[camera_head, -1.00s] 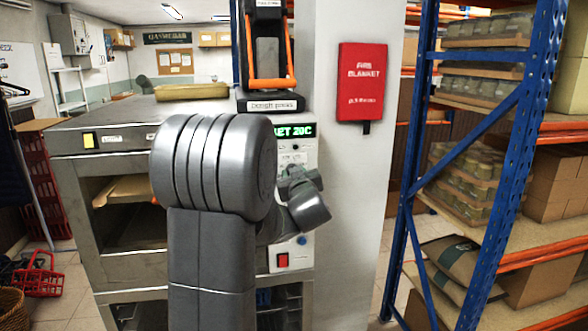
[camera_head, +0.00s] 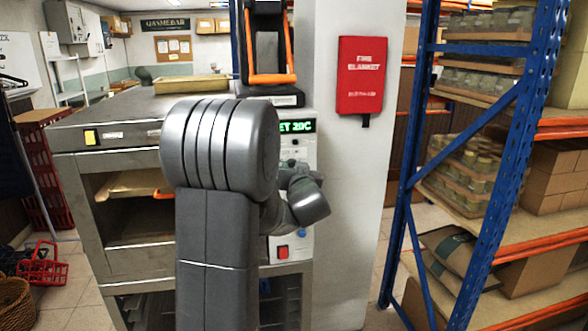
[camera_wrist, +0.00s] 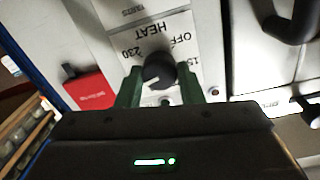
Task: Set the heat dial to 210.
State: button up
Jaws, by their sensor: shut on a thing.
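The heat dial (camera_wrist: 160,70) is a dark round knob on a pale panel marked HEAT, with OFF, 230 and a partly covered number starting 15 printed around it. The two green fingers of my gripper (camera_wrist: 160,82) are closed on it from both sides. The pointer on the dial is too blurred to read. In the head view my arm hides the dial and fingers. The oven (camera_head: 120,225) shows its control panel (camera_head: 303,160) beside my arm, with a green display (camera_head: 297,126) that is partly covered; its end looks like 20C.
A red fire blanket pouch (camera_head: 360,75) hangs on the white pillar (camera_head: 345,200) right of the panel. A blue rack (camera_head: 480,125) with jars and boxes stands at the right. A tray (camera_head: 190,86) lies on the oven. Red baskets (camera_head: 42,270) are on the floor at left.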

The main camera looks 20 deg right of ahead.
jog(key=shift+f, duration=0.15)
jog(key=o, duration=1)
jog(key=b+v, duration=0.2)
jog(key=v, duration=1.1)
jog(key=shift+s+a+b, duration=0.15)
jog(key=shift+s+b, duration=0.15)
jog(key=shift+s, duration=0.05)
jog(key=shift+w, duration=0.1)
jog(key=p+x, duration=0.2)
jog(key=x, duration=1.1)
jog(key=shift+w+p, duration=0.3)
